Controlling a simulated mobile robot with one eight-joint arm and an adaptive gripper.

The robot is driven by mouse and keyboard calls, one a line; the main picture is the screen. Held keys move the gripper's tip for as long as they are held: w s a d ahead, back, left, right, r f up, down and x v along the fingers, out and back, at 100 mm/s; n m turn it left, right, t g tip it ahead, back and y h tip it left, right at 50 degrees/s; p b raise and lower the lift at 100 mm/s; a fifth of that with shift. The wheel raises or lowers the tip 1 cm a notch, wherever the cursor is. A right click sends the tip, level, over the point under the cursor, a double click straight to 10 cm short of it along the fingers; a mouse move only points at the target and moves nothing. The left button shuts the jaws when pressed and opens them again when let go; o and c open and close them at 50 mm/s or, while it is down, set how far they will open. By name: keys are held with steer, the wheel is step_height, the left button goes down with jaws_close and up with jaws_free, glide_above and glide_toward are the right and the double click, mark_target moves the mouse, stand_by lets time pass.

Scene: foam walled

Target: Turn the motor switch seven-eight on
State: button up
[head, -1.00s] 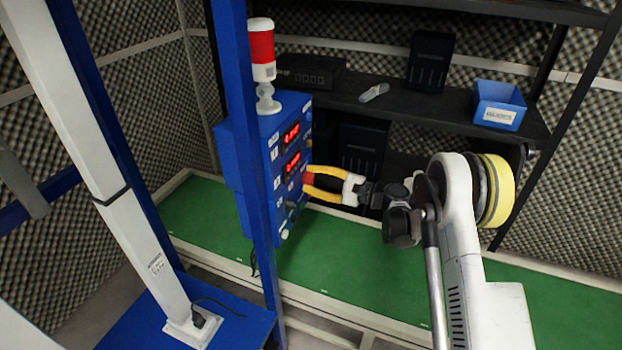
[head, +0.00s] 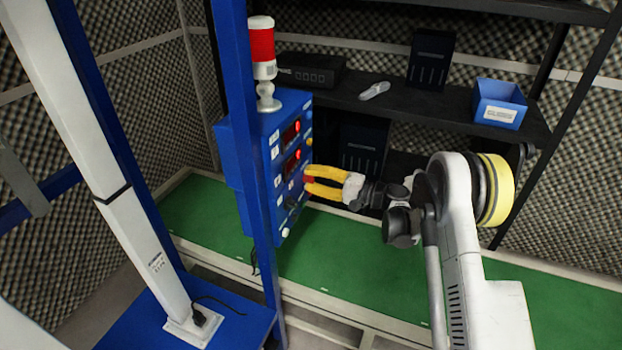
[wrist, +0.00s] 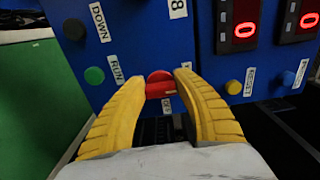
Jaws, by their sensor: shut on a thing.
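The blue control box (head: 262,165) stands on the left behind a blue post. In the wrist view a red switch knob (wrist: 160,80) sits on its panel above an OFF label (wrist: 166,105). My gripper (wrist: 164,84) has its two yellow fingers shut on the red knob, one on each side. A label ending in 8 (wrist: 178,8) is above the knob, partly cut off. Two displays (wrist: 243,25) each show a red 0.
Near the knob are a green RUN button (wrist: 94,75), a black DOWN button (wrist: 74,29), a yellow button (wrist: 233,87) and a blue button (wrist: 288,78). A red and white beacon (head: 262,50) tops the box. A dark shelf with a blue bin (head: 499,104) stands behind.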

stand_by(0.3)
steer(key=o, duration=1.2)
steer(key=shift+a, duration=0.1)
steer(key=shift+c, duration=0.2)
steer(key=v, duration=1.2)
